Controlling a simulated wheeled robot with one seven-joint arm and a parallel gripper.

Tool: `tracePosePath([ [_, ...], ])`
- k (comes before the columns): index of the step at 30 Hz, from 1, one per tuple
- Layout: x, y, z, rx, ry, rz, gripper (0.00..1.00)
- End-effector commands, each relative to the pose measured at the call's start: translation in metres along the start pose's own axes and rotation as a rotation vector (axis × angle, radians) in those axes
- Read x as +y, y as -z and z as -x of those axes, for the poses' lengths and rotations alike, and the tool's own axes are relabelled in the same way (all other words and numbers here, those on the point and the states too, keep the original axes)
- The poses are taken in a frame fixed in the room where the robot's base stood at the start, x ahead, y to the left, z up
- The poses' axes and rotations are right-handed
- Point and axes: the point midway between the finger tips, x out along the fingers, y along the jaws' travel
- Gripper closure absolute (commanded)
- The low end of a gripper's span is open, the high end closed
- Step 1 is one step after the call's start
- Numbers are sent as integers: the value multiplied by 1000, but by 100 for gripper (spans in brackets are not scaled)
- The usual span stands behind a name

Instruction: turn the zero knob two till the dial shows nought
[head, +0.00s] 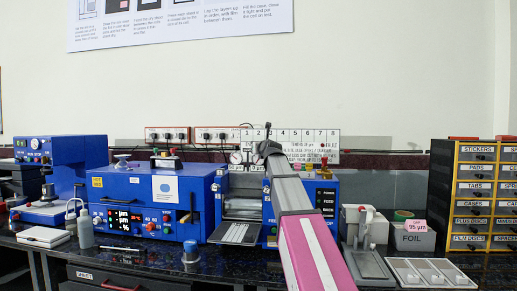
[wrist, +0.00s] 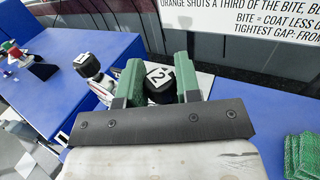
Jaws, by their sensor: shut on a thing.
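In the wrist view, zero knob two (wrist: 159,82) is a black knob with a white cap marked 2. My gripper (wrist: 158,80) has its two green fingers shut on the knob, one on each side. In the head view, my gripper (head: 265,150) is at the top of the blue roller machine (head: 325,195), where my arm hides the knob. A small round white dial (head: 236,157) shows just left of my gripper; its needle is too small to read.
Green blocks (wrist: 303,155) lie at the lower right. A white lettered board (head: 320,147) stands behind the machine.

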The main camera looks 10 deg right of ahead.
Motion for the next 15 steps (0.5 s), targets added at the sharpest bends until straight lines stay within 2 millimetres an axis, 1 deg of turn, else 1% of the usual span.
tracePosePath([
  [3, 0, 1, 0, 2, 0, 0, 92],
  [4, 0, 1, 0, 2, 0, 0, 62],
  [6, 0, 1, 0, 2, -1, 0, 43],
  [15, 0, 0, 1, 1, -1, 0, 43],
])
